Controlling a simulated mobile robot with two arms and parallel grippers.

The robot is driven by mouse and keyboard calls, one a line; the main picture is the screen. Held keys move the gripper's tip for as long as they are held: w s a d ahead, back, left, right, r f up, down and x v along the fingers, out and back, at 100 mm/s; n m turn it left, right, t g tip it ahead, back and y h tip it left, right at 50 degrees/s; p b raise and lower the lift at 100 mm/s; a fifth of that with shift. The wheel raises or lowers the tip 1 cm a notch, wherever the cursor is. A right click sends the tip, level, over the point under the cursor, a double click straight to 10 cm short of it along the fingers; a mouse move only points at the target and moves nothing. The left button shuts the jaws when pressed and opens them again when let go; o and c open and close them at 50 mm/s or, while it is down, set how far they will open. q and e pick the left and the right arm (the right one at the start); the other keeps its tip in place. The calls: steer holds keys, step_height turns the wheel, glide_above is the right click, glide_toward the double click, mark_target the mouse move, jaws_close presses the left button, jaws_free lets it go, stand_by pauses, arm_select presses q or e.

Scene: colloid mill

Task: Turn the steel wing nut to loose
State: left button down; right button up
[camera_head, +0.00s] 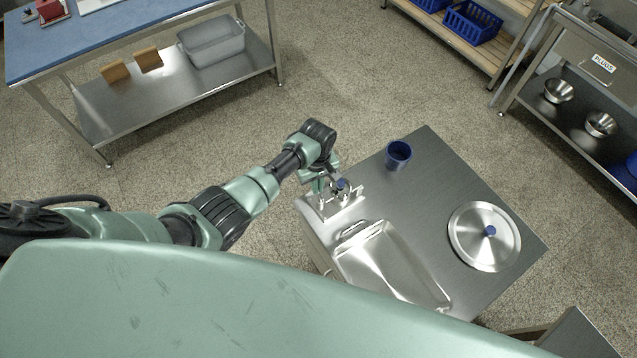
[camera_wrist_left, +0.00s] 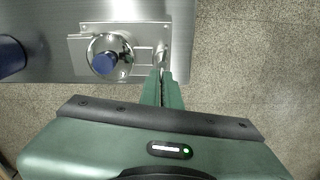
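The small steel fixture (camera_head: 345,203) stands on the left corner of the steel table. In the left wrist view its plate (camera_wrist_left: 80,50) carries a round steel part with a blue knob (camera_wrist_left: 104,63). The steel wing nut (camera_wrist_left: 161,52) appears as a small bright piece at the plate's right end. My left gripper (camera_wrist_left: 161,76) reaches it from the near side, its green fingers nearly together with their tips at the nut; they look shut on it, though the contact is partly hidden. In the head view my left gripper (camera_head: 322,184) is over the fixture. My right gripper is out of view.
On the steel table (camera_head: 440,180) are a blue cup (camera_head: 398,155), a steel tray (camera_head: 390,268) and a round lid with a blue knob (camera_head: 484,238). A blue-topped bench (camera_head: 130,38) stands at back left, shelves at back right. Floor between is clear.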

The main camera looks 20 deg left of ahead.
arm_select(q)
steer(key=shift+s+f+n, duration=0.2)
steer(key=shift+s+n, duration=0.25)
steer(key=shift+n, duration=0.35)
steer(key=c, duration=1.6)
jaws_free()
steer(key=shift+c, duration=0.2)
steer(key=shift+w+r, duration=0.1)
steer(key=shift+w, duration=0.05)
steer(key=shift+w+r, duration=0.1)
steer(key=shift+r, duration=0.05)
steer(key=shift+r, duration=0.2)
step_height(320, 180, up, 7)
steer(key=b, duration=0.1)
